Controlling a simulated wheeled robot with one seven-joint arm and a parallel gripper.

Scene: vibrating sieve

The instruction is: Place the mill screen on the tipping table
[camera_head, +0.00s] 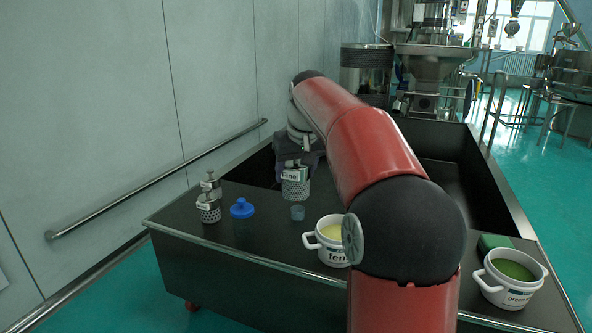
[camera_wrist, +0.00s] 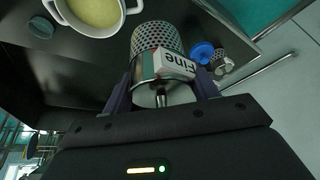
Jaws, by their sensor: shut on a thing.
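My gripper (camera_head: 297,163) is shut on a perforated metal mill screen (camera_head: 296,188) with a white label reading "Fine". The screen hangs upright below the gripper over the dark tipping table (camera_head: 180,235); I cannot tell whether its bottom touches the surface. In the wrist view, the fingers of my gripper (camera_wrist: 163,88) sit on both sides of the screen (camera_wrist: 155,40), its holes pointing away from me. A second perforated screen (camera_head: 209,212) with a label stands on the table at the left.
A white pot with green contents (camera_head: 509,279) and a green block (camera_head: 495,242) are at the right. A sunken basin lies behind; my red arm hides part of it.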

